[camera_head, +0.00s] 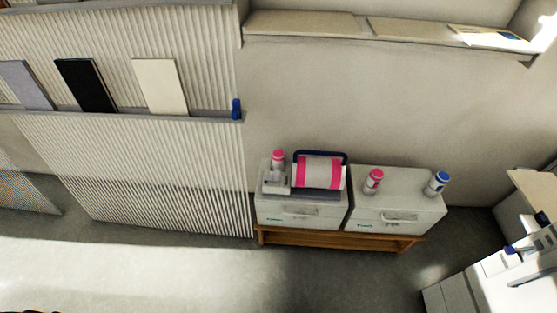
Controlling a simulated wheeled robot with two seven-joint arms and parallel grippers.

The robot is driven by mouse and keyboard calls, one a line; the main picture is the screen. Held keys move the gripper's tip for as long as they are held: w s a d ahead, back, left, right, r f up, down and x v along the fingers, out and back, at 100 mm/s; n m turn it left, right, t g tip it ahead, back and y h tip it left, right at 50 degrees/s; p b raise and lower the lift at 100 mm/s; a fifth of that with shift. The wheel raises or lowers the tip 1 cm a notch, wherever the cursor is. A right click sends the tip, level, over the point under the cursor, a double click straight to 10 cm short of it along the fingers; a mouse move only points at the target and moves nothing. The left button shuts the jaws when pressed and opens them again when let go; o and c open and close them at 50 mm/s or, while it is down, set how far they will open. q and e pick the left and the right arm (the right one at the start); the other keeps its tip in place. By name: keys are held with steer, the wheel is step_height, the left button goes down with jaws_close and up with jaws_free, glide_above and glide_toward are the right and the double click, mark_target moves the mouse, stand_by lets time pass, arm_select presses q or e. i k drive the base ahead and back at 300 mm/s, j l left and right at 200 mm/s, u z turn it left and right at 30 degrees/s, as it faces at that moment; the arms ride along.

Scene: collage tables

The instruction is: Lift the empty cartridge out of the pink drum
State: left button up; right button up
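The pink drum (320,173) is a white roll with pink bands and a dark blue frame. It sits on the left of two low white cabinets against the back wall. A white cartridge with a pink cap (278,160) stands upright at the drum unit's left end, in a light grey holder (277,184). Its lower part is hidden, and I cannot tell whether it is empty. A second pink-capped cartridge (373,181) stands on the right cabinet, apart from the drum.
A blue-capped cartridge (438,183) stands on the right cabinet (398,212). Both cabinets rest on a wooden stand (335,241). A ribbed panel (165,165) with boards and a small blue object (236,108) is at left. White equipment (500,283) is at lower right. The floor in front is clear.

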mark_target(277, 162)
steer(key=z, duration=0.65)
steer(key=j+z, duration=0.55)
steer(key=z, duration=0.25)
steer(key=k+j+z, duration=0.1)
steer(key=j+z, duration=0.15)
steer(key=z, duration=0.2)
steer(key=k+j+z, duration=0.1)
steer(key=j+z, duration=0.15)
steer(key=z, duration=0.15)
steer(key=k+j+z, duration=0.15)
steer(key=z, duration=0.25)
steer(key=k+j+z, duration=0.15)
steer(key=k+j, duration=0.4)
steer(key=k+j+z, duration=0.2)
steer(key=k+j, duration=0.3)
steer(key=k, duration=0.2)
